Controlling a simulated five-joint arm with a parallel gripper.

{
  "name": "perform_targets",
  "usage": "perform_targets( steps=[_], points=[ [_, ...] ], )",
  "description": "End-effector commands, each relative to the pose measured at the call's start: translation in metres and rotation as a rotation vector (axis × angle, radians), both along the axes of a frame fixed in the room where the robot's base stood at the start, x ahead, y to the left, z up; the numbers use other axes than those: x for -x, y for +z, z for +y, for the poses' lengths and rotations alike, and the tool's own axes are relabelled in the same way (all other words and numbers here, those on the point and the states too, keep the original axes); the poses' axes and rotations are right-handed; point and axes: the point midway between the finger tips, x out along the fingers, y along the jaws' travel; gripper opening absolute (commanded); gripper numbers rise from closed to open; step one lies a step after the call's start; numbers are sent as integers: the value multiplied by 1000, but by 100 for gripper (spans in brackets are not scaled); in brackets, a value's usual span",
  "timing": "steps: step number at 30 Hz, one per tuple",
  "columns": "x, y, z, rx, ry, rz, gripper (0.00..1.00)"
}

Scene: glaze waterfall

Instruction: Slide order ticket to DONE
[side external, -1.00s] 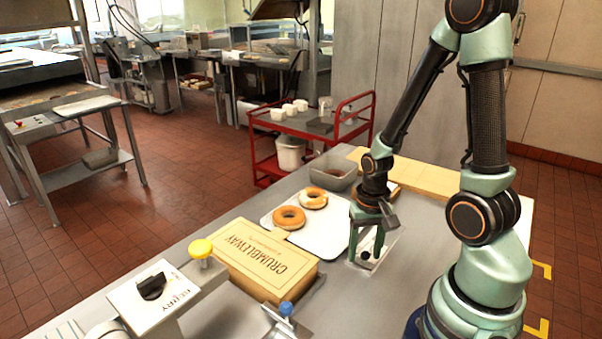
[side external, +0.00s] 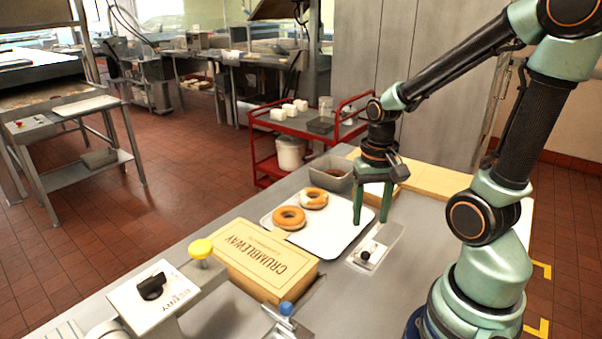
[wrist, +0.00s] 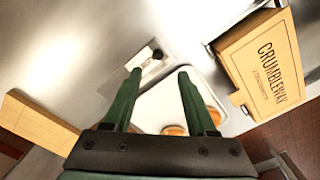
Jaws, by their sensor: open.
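The order ticket (side external: 374,248) is a small pale card with a black knob, lying at the near end of a flat grey rail (side external: 388,235) on the counter. In the wrist view the ticket (wrist: 150,67) and its dark knob show just beyond my fingertips. I cannot read any DONE mark. My gripper (side external: 370,221) is open and empty, its green fingers pointing down, raised above and behind the knob, apart from it. In the wrist view my gripper (wrist: 159,72) shows both fingers spread.
A white tray (side external: 335,240) with two doughnuts (side external: 289,218) lies left of the rail. A CRUMBLEWAY box (side external: 264,262) stands nearer, beside a yellow-topped button (side external: 201,250). A grey bin (side external: 331,173) is at the back. The counter right of the rail is clear.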

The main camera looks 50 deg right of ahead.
Motion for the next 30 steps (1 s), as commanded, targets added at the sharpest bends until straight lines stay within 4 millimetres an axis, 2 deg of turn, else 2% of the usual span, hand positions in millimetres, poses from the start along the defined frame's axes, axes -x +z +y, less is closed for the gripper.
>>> perform_targets(
  steps=[3,6,17,20,23,27,30],
  points=[
    [-1,13,0,1,0,-4,57],
    [-1,18,0,0,1,-1,57],
    [-1,21,0,1,4,-3,57],
    [-7,27,6,15,59,-37,57],
    [-21,44,21,49,195,-117,57],
    [-42,76,53,111,445,-269,57],
    [-49,96,75,148,598,-362,57]
  ],
)
